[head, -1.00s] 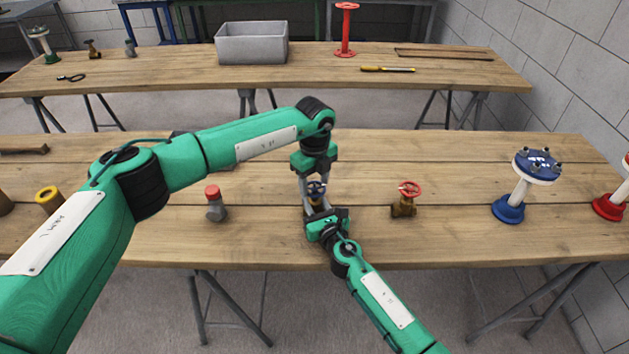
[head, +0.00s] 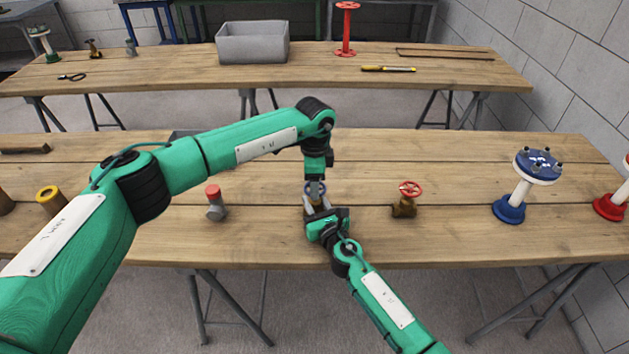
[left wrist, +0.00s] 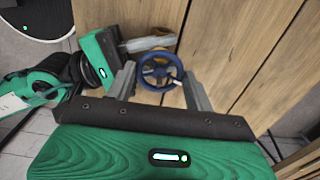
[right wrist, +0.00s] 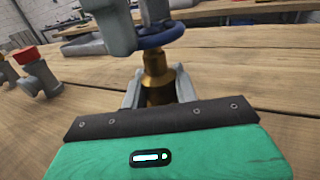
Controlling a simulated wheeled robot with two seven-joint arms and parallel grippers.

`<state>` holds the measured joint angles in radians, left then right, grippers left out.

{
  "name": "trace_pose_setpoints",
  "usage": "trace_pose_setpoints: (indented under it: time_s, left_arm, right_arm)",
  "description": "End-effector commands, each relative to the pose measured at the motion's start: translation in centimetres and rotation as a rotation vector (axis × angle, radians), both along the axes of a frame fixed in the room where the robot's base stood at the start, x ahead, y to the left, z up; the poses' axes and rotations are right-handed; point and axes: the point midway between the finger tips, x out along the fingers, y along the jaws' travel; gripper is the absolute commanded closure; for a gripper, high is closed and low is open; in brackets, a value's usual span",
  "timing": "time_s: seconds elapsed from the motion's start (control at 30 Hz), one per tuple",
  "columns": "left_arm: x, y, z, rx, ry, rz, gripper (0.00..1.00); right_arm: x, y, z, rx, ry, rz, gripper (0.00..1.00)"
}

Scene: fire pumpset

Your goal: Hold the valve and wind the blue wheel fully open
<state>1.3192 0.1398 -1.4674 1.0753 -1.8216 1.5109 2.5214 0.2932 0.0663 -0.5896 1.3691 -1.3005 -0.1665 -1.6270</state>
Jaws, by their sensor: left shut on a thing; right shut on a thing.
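The valve has a brass body (right wrist: 156,77) and a blue wheel (left wrist: 160,72) on top; it stands upright near the table's front edge. My left gripper (head: 316,187) comes from above, and its fingers are closed on opposite sides of the blue wheel's rim. My right gripper (right wrist: 158,90) comes in low from the front and is shut on the brass body. In the head view the valve is mostly hidden by the grippers, with a bit of the blue wheel showing. The wheel's opening cannot be read.
A grey fitting with a red cap (head: 215,203) stands left of the valve, and a brass valve with a red wheel (head: 407,199) to the right. A blue-flanged white pipe piece (head: 523,187) stands farther right. Bare wood lies between them.

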Motion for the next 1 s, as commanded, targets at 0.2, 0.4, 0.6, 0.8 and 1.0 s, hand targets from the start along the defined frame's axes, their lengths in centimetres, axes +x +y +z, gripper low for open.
trace_pose_setpoints:
  time_s: [0.2, 0.4, 0.6, 0.8, 1.0]
  left_arm:
    - [0.24, 0.32, 0.04, 0.002, -0.005, 0.120, 0.70]
    - [0.22, 0.31, 0.04, 0.002, -0.005, 0.176, 0.70]
    - [0.21, 0.31, 0.05, 0.002, -0.005, 0.195, 0.70]
    - [0.21, 0.31, 0.05, 0.003, -0.005, 0.195, 0.70]
    - [0.19, 0.28, 0.04, 0.002, -0.005, 0.194, 0.31]
  right_arm:
    - [-0.13, 0.10, -0.09, 0.001, 0.001, 0.002, 1.00]
    - [-0.12, 0.08, -0.09, 0.001, 0.001, 0.002, 1.00]
    - [-0.11, 0.05, -0.10, 0.001, 0.001, 0.002, 1.00]
    - [-0.10, 0.04, -0.10, 0.001, 0.001, 0.001, 1.00]
    - [-0.08, 0.02, -0.10, 0.001, 0.001, 0.001, 1.00]
